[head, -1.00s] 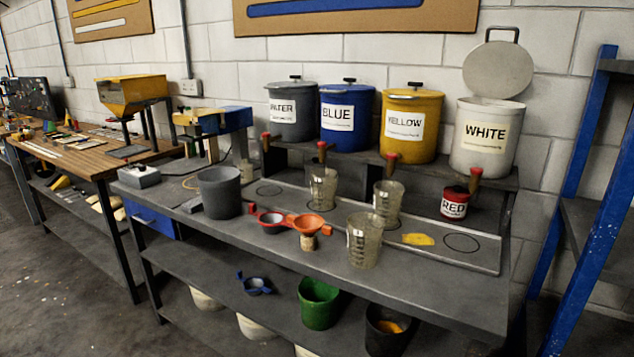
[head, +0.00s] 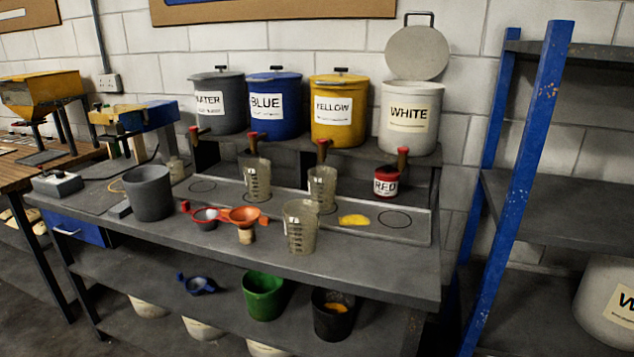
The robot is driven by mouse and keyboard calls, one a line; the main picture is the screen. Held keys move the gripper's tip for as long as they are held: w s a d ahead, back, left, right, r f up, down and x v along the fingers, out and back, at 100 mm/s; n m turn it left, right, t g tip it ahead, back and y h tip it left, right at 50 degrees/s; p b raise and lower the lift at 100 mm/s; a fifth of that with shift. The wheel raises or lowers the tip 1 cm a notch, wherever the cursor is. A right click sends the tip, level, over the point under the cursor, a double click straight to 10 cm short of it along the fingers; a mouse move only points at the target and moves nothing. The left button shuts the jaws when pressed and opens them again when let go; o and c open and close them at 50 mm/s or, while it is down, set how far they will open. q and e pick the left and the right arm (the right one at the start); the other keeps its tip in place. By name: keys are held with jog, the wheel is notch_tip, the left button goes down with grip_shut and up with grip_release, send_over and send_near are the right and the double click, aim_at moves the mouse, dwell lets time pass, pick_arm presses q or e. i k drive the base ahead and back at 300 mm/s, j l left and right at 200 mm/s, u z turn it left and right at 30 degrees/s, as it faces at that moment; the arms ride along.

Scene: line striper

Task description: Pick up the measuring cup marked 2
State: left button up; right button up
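Three clear measuring cups with graduation marks are on the grey workbench. One measuring cup (head: 257,182) is at the back left and another (head: 322,189) at the back right, both on the marked tray strip below the dispenser taps. The third measuring cup (head: 300,230) is nearer the bench's front edge. I cannot read a number on any of them, so I cannot tell which is marked 2. Neither of my grippers is in view.
Labelled tubs, including a white tub (head: 410,120) with its lid up, stand on the raised shelf. A grey bucket (head: 149,193), an orange funnel (head: 245,216) and a red can (head: 386,182) share the workbench (head: 370,270). A blue-framed rack (head: 525,170) stands at right.

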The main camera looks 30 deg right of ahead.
aim_at(322, 180)
jog(key=i+l+z, duration=0.35)
jog(key=i+l, duration=0.35)
jog(key=i, duration=0.05)
